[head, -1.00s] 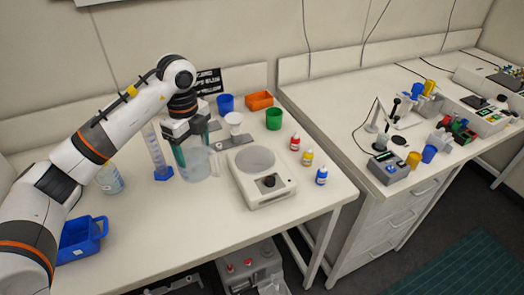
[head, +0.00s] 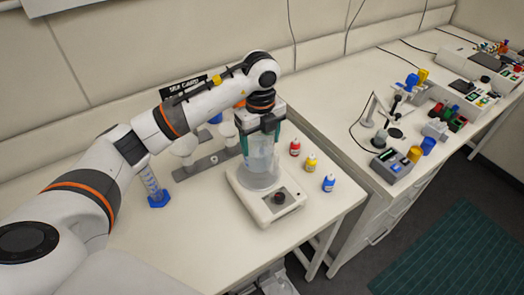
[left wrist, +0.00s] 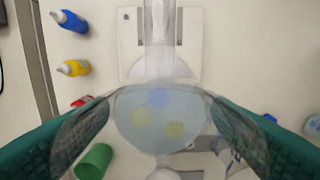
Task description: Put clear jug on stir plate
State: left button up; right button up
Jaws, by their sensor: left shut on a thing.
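The clear jug (head: 260,165) is upright over the round top of the white stir plate (head: 279,212). My left gripper (head: 262,135) is shut on the jug from above, with green fingers on either side of it. I cannot tell whether the jug's base touches the plate or hangs just above it. In the left wrist view the see-through jug (left wrist: 160,120) sits between the green fingertips, with its handle pointing to the top of the picture. The stir plate (left wrist: 190,65) shows behind the handle. My right gripper is not in view.
A grey stand with white funnels (head: 205,165) is at the left, near a blue-based cylinder (head: 157,195). A green cup (left wrist: 93,162) shows in the wrist view. The front table area is bare.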

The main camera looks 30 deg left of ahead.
aim_at(260, 152)
pick_arm(q)
notch_tip(260, 152, down, 4)
jog(key=shift+r+p, duration=0.1)
jog(key=shift+p, duration=0.5)
jog(key=shift+f, duration=0.55)
jog(key=o, duration=1.2)
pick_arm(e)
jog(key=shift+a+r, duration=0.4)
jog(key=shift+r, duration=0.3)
